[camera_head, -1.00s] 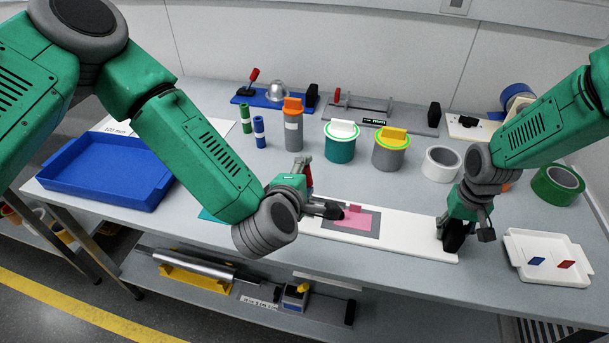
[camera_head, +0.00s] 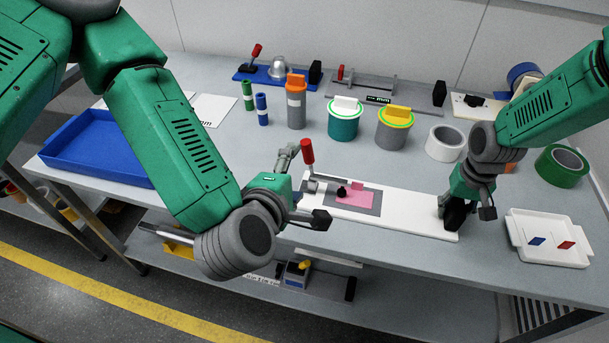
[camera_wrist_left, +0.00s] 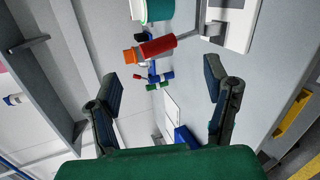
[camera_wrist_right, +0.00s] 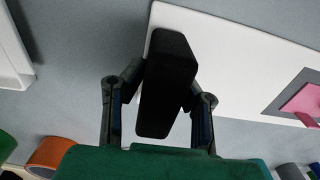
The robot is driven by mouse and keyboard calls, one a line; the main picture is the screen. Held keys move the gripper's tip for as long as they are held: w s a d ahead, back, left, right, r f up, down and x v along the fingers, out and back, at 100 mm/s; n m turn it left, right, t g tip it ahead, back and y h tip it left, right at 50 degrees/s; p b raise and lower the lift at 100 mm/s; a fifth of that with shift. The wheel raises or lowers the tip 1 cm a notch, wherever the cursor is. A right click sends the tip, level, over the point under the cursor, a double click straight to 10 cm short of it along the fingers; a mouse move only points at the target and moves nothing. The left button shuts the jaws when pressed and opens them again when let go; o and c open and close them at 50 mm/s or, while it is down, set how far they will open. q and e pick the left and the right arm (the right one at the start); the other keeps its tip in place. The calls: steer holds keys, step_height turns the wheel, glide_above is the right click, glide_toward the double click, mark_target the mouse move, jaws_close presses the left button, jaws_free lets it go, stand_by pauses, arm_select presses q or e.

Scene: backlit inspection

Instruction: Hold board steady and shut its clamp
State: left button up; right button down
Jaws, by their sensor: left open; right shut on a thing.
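The long white board (camera_head: 415,212) lies on the table, with a grey pad (camera_head: 365,209) and a pink piece (camera_head: 352,199) on it. At its left end is a clamp with a red handle (camera_head: 307,151) standing up and a black tip (camera_head: 341,191) by the pink piece; I cannot tell if the tip presses down. My left gripper (camera_head: 305,188) is open beside the clamp; in the left wrist view the red handle (camera_wrist_left: 160,47) shows beyond the spread fingers. My right gripper (camera_head: 468,212) is shut on the black block (camera_wrist_right: 167,85) at the board's right end.
A white tray (camera_head: 518,241) with a blue and a red piece is right of the board. Behind stand a teal canister (camera_head: 343,124), a grey canister (camera_head: 391,132), an orange-topped bottle (camera_head: 296,108) and tape rolls. A blue tray (camera_head: 70,165) is at the left.

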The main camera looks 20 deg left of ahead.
steer(key=shift+d+f, duration=0.1)
steer(key=shift+d, duration=0.05)
arm_select(q)
steer(key=v, duration=0.2)
steer(key=shift+s+r, duration=0.1)
steer(key=shift+s, duration=0.15)
stand_by(0.4)
arm_select(e)
steer(key=c, duration=1.1)
jaws_free()
steer(key=shift+c, duration=0.2)
arm_select(q)
steer(key=shift+w, duration=0.1)
